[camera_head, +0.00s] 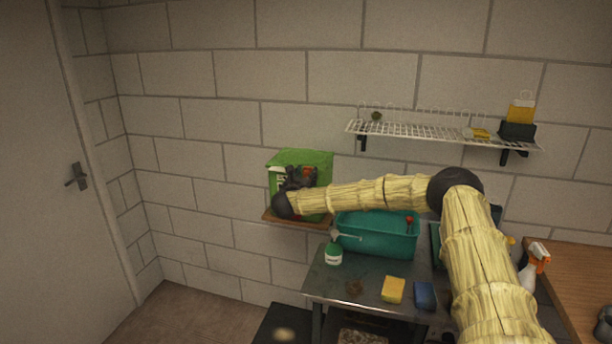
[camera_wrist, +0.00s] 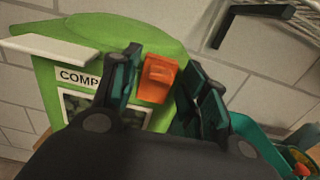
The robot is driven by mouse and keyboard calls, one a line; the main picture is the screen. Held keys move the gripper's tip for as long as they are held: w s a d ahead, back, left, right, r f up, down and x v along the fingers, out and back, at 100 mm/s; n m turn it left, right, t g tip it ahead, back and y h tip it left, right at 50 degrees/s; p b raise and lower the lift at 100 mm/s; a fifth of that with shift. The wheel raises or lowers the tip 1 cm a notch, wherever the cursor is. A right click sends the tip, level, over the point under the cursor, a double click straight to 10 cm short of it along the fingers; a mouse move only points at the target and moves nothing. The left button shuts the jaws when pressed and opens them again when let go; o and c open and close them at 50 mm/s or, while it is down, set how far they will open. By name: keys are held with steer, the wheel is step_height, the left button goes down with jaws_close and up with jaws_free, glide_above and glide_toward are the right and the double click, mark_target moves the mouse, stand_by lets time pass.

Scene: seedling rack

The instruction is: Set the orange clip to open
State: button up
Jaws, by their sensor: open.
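The orange clip (camera_wrist: 157,78) sits on the upper front of a green bag or bin (camera_wrist: 110,30) whose label starts with "COMP". In the head view the clip (camera_head: 308,171) is a small orange-red patch, mostly hidden by my gripper (camera_head: 298,177). In the wrist view my gripper (camera_wrist: 163,80) is open, with one dark green finger on each side of the clip. The clip's lower part is close to the palm. I cannot tell whether the fingers touch it, nor clearly whether the clip is open or shut.
The green container stands on a small wooden wall shelf (camera_head: 272,216). A white flat piece (camera_wrist: 48,50) juts at its left. A wire rack (camera_head: 425,131) hangs above.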

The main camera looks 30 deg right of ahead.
jaws_close()
